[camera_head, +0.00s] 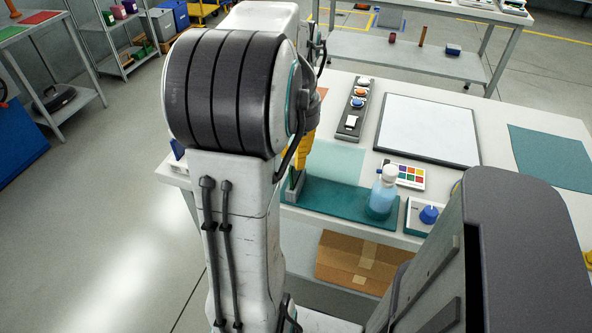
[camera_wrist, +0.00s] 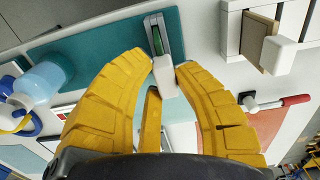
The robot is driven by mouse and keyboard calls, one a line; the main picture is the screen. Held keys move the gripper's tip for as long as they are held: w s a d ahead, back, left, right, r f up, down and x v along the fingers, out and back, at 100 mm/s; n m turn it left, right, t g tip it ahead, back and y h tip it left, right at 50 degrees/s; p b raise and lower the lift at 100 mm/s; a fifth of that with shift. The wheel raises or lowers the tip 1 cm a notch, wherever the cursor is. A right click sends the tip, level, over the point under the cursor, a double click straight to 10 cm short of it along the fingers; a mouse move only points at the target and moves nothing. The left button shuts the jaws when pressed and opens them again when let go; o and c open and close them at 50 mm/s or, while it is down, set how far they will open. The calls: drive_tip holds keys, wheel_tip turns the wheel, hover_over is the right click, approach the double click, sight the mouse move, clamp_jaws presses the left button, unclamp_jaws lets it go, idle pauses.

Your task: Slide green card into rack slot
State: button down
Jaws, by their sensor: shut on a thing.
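In the wrist view, my gripper (camera_wrist: 168,68) has its yellow fingers closed on the pale block-like end of the green card (camera_wrist: 155,41). The card's green part is a narrow strip seen edge-on between the grey walls of the rack slot (camera_wrist: 148,32). The card lines up with the slot; how deep it sits I cannot tell. The rack stands on a teal mat (camera_wrist: 95,47). In the head view, my gripper's yellow finger (camera_head: 304,155) points down beside the grey rack (camera_head: 294,187); my arm hides the fingertips and card.
A bottle of blue liquid (camera_head: 382,190) stands on the mat right of the rack. A blue knob box (camera_head: 428,214), colour chart (camera_head: 404,175), switch panel (camera_head: 355,108) and whiteboard (camera_head: 428,130) lie nearby. A red-handled tool (camera_wrist: 280,104) lies right in the wrist view.

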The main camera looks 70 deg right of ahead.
drive_tip(key=shift+r, duration=0.25)
drive_tip(key=shift+r+p, duration=1.8)
drive_tip(key=shift+p, duration=0.15)
drive_tip(key=shift+r, duration=0.2)
drive_tip(key=shift+r+p, duration=1.85)
drive_tip(key=shift+p, duration=0.05)
